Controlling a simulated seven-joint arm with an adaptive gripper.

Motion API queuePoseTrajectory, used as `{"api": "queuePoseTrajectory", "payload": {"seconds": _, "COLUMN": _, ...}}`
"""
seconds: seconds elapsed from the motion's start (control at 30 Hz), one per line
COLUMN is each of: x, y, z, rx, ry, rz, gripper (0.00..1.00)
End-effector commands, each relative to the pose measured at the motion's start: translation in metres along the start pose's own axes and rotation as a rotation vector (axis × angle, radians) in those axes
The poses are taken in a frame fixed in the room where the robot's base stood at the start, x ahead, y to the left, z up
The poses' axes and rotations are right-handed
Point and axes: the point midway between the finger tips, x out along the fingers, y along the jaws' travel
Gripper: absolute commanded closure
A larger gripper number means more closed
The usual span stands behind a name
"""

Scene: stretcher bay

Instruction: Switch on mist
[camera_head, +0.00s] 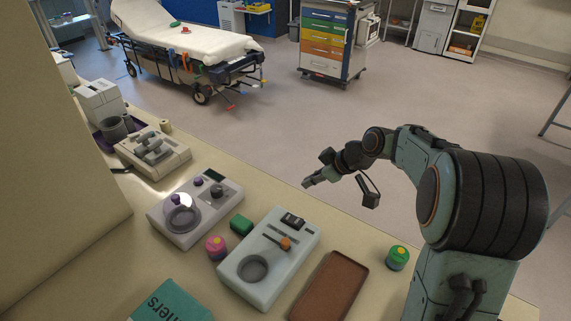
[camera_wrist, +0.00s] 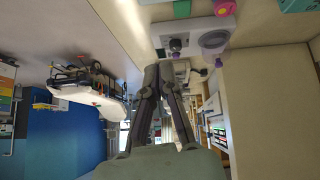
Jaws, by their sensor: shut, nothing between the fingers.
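No label reading mist is legible. A white device (camera_head: 222,217) with a clear dome over a round port, a purple knob (camera_head: 175,199), a dark knob (camera_head: 216,191) and a small dark display stands on the counter. It also shows in the wrist view (camera_wrist: 191,27), upside down. Right of it in the head view is a pale device (camera_head: 262,290) with a round dark dial, an orange slider knob (camera_head: 285,243) and a black rocker switch (camera_head: 292,221). My gripper (camera_head: 308,184) is shut and empty, above and beyond the counter's far edge, apart from both devices.
A green block (camera_head: 241,224), a pink jar (camera_head: 215,248), a green-lidded jar (camera_head: 398,257) and a brown tray (camera_head: 331,288) surround the devices. Another device (camera_head: 153,153) stands further left. A stretcher (camera_head: 190,42) and a drawer cart (camera_head: 330,43) stand on the open floor beyond.

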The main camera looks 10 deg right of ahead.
Motion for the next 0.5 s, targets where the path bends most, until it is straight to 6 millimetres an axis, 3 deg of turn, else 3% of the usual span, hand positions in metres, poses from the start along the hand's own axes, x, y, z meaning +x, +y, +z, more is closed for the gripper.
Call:
{"api": "queuePoseTrajectory", "payload": {"seconds": 0.1, "x": 0.014, "y": 0.008, "z": 0.033, "rx": 0.078, "ry": -0.025, "rz": -0.025, "gripper": 1.00}}
{"api": "queuePoseTrajectory", "payload": {"seconds": 0.2, "x": 0.017, "y": 0.010, "z": 0.047, "rx": 0.112, "ry": -0.033, "rz": -0.031, "gripper": 1.00}}
{"api": "queuePoseTrajectory", "payload": {"seconds": 0.5, "x": 0.015, "y": 0.012, "z": 0.049, "rx": 0.117, "ry": -0.035, "rz": -0.026, "gripper": 1.00}}
